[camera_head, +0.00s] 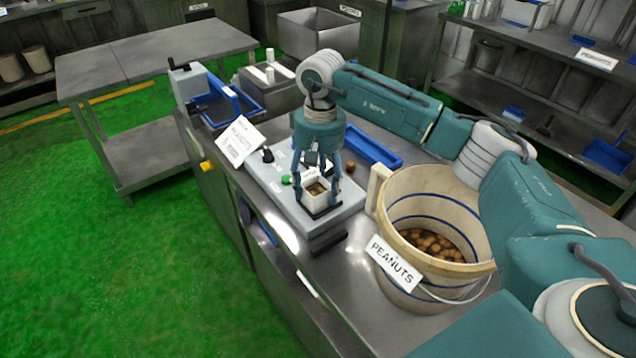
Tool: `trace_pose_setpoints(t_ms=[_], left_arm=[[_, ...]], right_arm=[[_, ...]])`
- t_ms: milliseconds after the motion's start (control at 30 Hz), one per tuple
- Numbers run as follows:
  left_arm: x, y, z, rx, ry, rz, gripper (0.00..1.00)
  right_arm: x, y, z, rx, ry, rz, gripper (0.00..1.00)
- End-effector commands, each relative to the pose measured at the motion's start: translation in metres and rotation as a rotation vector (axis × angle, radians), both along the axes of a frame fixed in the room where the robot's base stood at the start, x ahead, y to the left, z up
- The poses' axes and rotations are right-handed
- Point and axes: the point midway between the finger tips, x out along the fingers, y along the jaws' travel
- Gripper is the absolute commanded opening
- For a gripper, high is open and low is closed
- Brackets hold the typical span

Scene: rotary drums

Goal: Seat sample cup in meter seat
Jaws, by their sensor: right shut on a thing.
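The sample cup (314,200) is a small white square cup with brown contents. My right gripper (319,188) points down from above and is shut on the cup, with fingers at its sides. The meter (273,185) is a flat light-grey box on the steel bench. The cup is at the dark meter seat (325,212) at the meter's near right end. I cannot tell whether its base rests fully in the seat, as the fingers and cup hide most of it. My left gripper is not in view.
A large bucket (378,218) labelled PEANUTS stands right of the meter, under my right arm. A blue tray (375,148) lies behind the meter. A loose brown nut (350,166) lies near the gripper.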

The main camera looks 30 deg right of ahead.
Motion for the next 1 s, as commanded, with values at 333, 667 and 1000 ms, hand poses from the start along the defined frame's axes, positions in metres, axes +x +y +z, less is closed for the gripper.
trace_pose_setpoints(t_ms=[333,667,1000], left_arm=[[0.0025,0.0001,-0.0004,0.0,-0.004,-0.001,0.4],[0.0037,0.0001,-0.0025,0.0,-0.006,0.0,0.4],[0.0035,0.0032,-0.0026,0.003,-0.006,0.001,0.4]], right_arm=[[0.0001,-0.0002,-0.0004,0.0,0.0,0.0,0.3],[0.0001,-0.0001,-0.0029,0.0,-0.001,0.0,0.82],[0.0004,-0.0004,0.0014,-0.001,-0.001,0.0,0.82]])
